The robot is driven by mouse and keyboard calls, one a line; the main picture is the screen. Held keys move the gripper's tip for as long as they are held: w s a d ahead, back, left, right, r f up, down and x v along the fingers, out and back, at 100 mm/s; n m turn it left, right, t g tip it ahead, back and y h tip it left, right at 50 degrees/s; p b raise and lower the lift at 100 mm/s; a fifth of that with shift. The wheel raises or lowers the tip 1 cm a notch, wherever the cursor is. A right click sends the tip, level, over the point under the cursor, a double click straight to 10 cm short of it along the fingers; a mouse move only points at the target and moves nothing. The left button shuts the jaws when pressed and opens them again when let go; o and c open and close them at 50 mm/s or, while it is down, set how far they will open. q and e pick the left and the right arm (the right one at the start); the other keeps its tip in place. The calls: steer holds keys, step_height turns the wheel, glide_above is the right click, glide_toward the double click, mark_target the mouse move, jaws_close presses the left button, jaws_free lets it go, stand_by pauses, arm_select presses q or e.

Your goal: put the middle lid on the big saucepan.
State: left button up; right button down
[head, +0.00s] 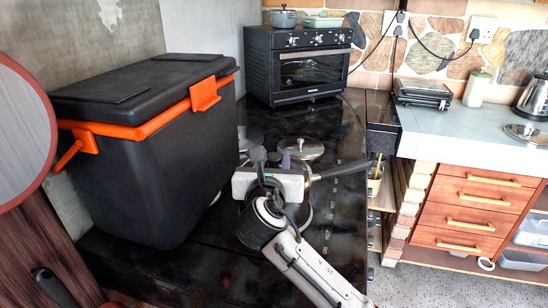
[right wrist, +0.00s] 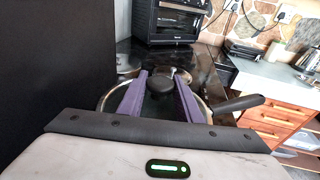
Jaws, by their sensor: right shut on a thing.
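My right gripper (head: 272,160) is over the black hob, with its purple fingers (right wrist: 160,85) closed around the dark knob of a lid. This middle lid (right wrist: 158,106) shows in part between the fingers in the right wrist view. It lies over the big saucepan, whose rim (right wrist: 103,100) curves out on the left and whose dark handle (head: 340,170) points right. My gripper hides much of the pan and lid in the head view. I cannot tell whether the lid rests on the rim. My left gripper is not in view.
Another knobbed lid (head: 302,148) is behind the gripper on the hob. A black cool box (head: 150,150) with orange handles stands close on the left. A toaster oven (head: 300,68) is at the back. Another lid (head: 527,133) lies on the right counter (head: 450,120).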

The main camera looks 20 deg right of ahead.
steer(key=shift+f, duration=0.2)
steer(key=c, duration=1.2)
jaws_free()
steer(key=shift+f, duration=0.1)
steer(key=shift+s, duration=0.1)
steer(key=v, duration=1)
